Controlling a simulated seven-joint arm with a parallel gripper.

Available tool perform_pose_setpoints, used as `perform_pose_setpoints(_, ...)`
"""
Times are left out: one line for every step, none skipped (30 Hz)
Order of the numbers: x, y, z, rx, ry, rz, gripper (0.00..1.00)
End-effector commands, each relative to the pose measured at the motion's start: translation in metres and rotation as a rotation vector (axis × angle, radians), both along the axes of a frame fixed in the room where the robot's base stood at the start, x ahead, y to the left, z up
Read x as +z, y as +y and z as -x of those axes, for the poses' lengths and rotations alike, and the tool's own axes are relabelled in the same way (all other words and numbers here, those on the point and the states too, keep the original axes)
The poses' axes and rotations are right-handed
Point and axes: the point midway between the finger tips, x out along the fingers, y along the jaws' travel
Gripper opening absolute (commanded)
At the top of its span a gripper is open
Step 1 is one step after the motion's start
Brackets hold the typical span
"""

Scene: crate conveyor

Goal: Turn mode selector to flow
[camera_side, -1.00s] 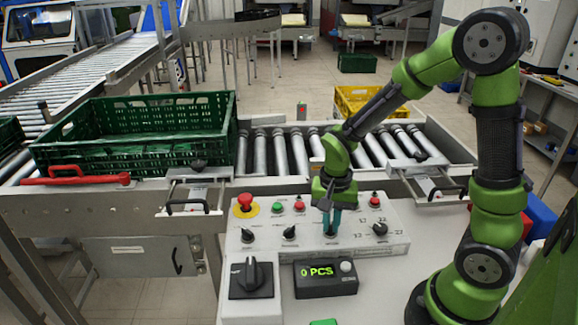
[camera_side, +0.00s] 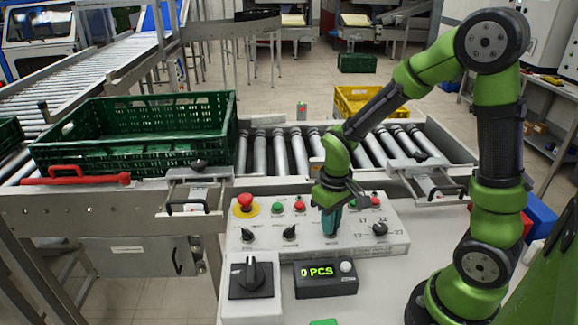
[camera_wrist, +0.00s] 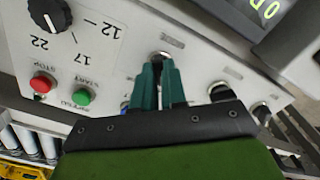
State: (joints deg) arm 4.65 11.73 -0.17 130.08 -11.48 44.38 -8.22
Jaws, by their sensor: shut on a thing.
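The grey control panel (camera_side: 270,215) carries a row of black selector knobs. My gripper (camera_side: 331,229) points down at the third knob from the left, and its teal fingers are shut on this knob. In the wrist view my gripper (camera_wrist: 160,65) has a finger on either side of the knob, whose round base (camera_wrist: 160,55) shows at the fingertips. The fingers hide most of the knob, and I cannot read its pointer or label. Two other selector knobs (camera_wrist: 220,91) lie to the right in that view.
A larger knob (camera_side: 380,228) with numbers around it stands to the right. A red emergency button (camera_side: 245,201), small green and red buttons, a counter reading 0 PCS (camera_side: 325,278) and a large black rotary switch (camera_side: 250,275) are close by. A green crate (camera_side: 135,150) sits on the conveyor.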

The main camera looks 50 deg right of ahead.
Motion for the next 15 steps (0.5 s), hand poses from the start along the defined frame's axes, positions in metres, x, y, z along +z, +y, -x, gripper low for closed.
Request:
perform_pose_setpoints(0.0011, 0.0003, 0.0001, 0.023, 0.000, -0.001, 0.00)
perform_pose_setpoints(0.0012, 0.0003, 0.0001, 0.038, 0.000, -0.001, 0.00)
perform_pose_setpoints(0.0012, 0.0003, 0.0001, 0.056, 0.000, -0.001, 0.00)
perform_pose_setpoints(0.0012, 0.0002, 0.0001, 0.068, 0.000, -0.001, 0.00)
perform_pose_setpoints(0.0012, 0.0002, 0.0001, 0.079, 0.000, -0.001, 0.00)
perform_pose_setpoints(0.0012, 0.0001, 0.0001, 0.093, 0.000, -0.001, 0.00)
perform_pose_setpoints(0.0012, 0.0001, 0.0001, 0.101, 0.000, -0.001, 0.00)
perform_pose_setpoints(0.0012, 0.0001, 0.0001, 0.108, 0.000, -0.001, 0.00)
perform_pose_setpoints(0.0012, 0.0001, 0.0001, 0.118, 0.000, -0.001, 0.00)
perform_pose_setpoints(0.0012, 0.0001, 0.0001, 0.123, 0.000, -0.001, 0.00)
perform_pose_setpoints(0.0012, 0.0001, 0.0001, 0.128, 0.000, -0.001, 0.00)
perform_pose_setpoints(0.0012, 0.0001, 0.0001, 0.132, 0.000, -0.001, 0.00)
perform_pose_setpoints(0.0012, 0.0001, 0.0001, 0.135, 0.000, -0.001, 0.00)
perform_pose_setpoints(0.0012, 0.0001, 0.0001, 0.137, 0.000, -0.001, 0.00)
perform_pose_setpoints(0.0012, 0.0001, 0.0001, 0.140, 0.000, -0.001, 0.00)
